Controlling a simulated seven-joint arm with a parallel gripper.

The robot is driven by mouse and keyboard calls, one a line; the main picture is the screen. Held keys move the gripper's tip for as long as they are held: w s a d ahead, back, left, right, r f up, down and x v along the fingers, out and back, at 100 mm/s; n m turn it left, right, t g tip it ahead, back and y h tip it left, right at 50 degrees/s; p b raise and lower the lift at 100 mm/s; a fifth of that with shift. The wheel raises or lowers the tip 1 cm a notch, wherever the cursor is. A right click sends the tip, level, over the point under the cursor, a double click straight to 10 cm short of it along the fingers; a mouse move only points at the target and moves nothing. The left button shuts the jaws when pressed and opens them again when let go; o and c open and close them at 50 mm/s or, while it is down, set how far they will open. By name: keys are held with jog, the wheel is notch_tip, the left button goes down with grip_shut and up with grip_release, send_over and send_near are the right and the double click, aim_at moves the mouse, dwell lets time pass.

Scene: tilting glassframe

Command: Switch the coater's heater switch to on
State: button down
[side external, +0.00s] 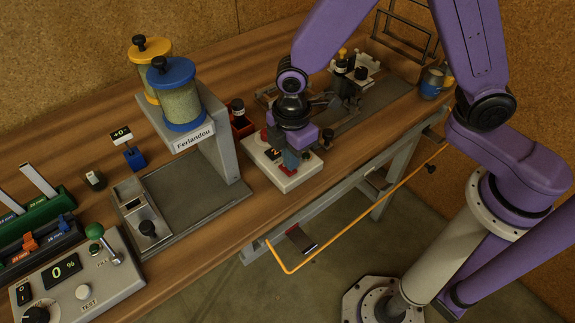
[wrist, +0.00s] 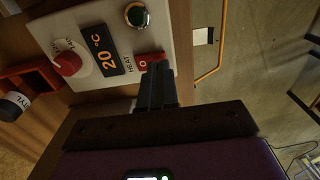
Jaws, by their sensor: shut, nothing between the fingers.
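A pale control panel (wrist: 100,30) with a dark display reading 20 °C (wrist: 98,48) fills the upper left of the wrist view. The red heater switch (wrist: 146,58) sits beside the HEAT label and shows a "0" mark. Part of it is hidden behind my fingers. My gripper (wrist: 158,72) is shut and empty, its tips over or right beside the switch. Contact cannot be told. In the side view, my gripper (side external: 291,162) points down over the same panel (side external: 268,172) and hides much of it.
The panel also has a red knob (wrist: 67,63) and a green button (wrist: 136,15). In the side view, the Ferlandou stand (side external: 215,140) with blue and yellow canisters is left of my gripper. An orange rail (side external: 345,228) runs along the table's front. Bottles (side external: 342,65) stand behind.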

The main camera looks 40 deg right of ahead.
jog(key=shift+f, duration=0.9)
dwell(0.6)
jog(key=shift+r, duration=3.55)
jog(key=s+d+r+m, duration=0.2)
jog(key=s+d+r, duration=0.1)
jog(key=s+d, duration=0.6)
jog(key=s+d+r+m, duration=0.3)
jog(key=s+d+r, duration=0.1)
jog(key=s+d, duration=0.5)
jog(key=shift+s+r, duration=0.2)
jog(key=shift+s, duration=0.2)
